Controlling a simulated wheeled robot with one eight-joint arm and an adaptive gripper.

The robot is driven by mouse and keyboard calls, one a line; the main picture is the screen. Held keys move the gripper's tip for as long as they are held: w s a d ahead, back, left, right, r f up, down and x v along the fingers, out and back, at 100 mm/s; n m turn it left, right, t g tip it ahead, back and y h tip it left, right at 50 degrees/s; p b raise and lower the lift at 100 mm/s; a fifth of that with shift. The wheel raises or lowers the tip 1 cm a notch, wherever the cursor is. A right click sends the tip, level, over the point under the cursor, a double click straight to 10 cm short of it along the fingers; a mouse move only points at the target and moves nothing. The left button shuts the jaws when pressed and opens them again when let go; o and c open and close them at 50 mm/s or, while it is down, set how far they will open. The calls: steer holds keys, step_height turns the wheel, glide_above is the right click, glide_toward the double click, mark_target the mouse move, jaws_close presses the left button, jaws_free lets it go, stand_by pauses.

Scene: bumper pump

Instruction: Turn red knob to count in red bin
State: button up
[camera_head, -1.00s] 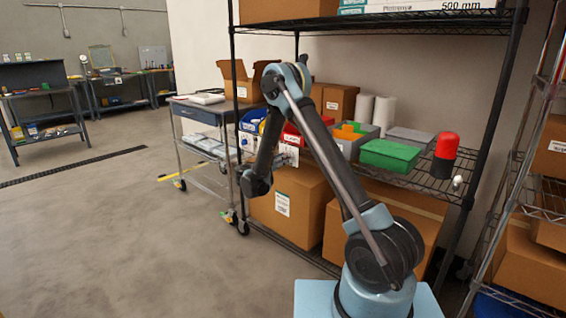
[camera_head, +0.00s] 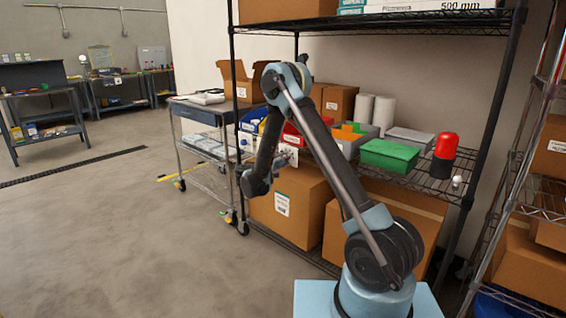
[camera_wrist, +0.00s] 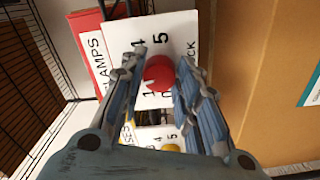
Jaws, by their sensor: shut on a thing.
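The red knob (camera_wrist: 158,73) sits on a white dial panel (camera_wrist: 178,28) printed with black numbers, in the wrist view. My gripper (camera_wrist: 157,62) has one finger on each side of the knob and is shut on it. The red bin (camera_wrist: 88,40), labelled CLAMPS, is behind and left of the panel. In the head view, the red bin (camera_head: 293,140) is on the shelf, partly behind my arm.
A second dial with a yellow knob (camera_wrist: 171,148) lies lower in the wrist view. A cardboard box (camera_wrist: 262,70) stands close on the right. On the shelf are a green-lidded box (camera_head: 390,155) and a red beacon (camera_head: 446,146). Open floor (camera_head: 110,230) lies to the left.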

steer(key=shift+a+n, duration=0.2)
steer(key=shift+n, duration=4.8)
steer(key=o, duration=1.1)
steer(key=shift+d, duration=0.1)
steer(key=shift+c, duration=0.2)
steer(key=v, duration=1.2)
